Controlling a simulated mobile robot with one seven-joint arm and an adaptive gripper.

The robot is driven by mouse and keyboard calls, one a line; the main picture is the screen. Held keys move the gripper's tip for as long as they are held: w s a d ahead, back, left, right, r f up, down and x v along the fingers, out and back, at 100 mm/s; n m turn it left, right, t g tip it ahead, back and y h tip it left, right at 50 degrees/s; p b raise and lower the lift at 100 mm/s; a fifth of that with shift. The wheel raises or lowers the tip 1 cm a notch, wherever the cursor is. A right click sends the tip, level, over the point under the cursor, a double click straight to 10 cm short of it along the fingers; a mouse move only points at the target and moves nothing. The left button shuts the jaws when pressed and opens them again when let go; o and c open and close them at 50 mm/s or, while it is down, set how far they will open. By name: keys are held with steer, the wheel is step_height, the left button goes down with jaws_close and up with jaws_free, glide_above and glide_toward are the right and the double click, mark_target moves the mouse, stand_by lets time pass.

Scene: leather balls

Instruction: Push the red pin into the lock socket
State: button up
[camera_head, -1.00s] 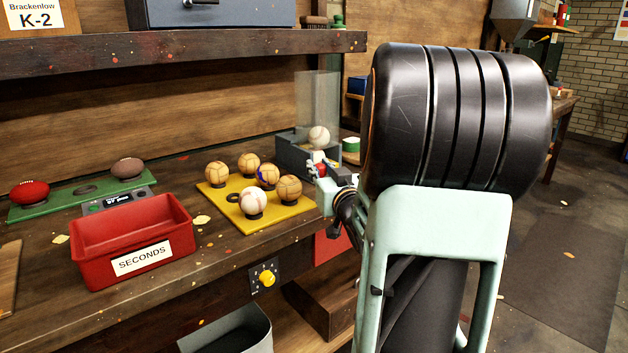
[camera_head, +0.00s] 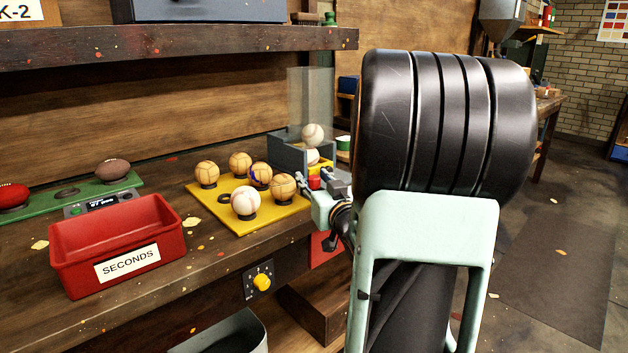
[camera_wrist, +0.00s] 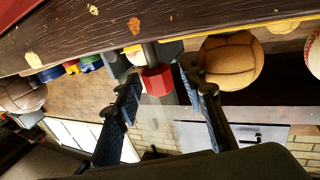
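The red pin (camera_wrist: 157,80) has a hex-shaped red head on a grey shaft. In the wrist view the head sits between my fingertips (camera_wrist: 158,79), with narrow gaps showing beside it. The shaft runs from the head towards the bench edge. In the head view the red head (camera_head: 314,183) shows between the fingers of my gripper (camera_head: 319,181), in front of the grey dispenser box (camera_head: 289,155). My gripper is open around the head. I cannot make out the lock socket; the shaft's far end is hidden.
A yellow tray (camera_head: 255,223) with several balls lies left of my gripper; a tan ball (camera_wrist: 231,62) is close to one finger in the wrist view. A red SECONDS bin (camera_head: 75,262) stands further left. A clear chute (camera_head: 307,95) with a white ball (camera_head: 312,134) rises behind.

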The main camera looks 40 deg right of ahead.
steer(key=b+v, duration=0.1)
steer(key=v, duration=0.9)
steer(key=shift+s+a, duration=0.25)
steer(key=shift+s, duration=0.1)
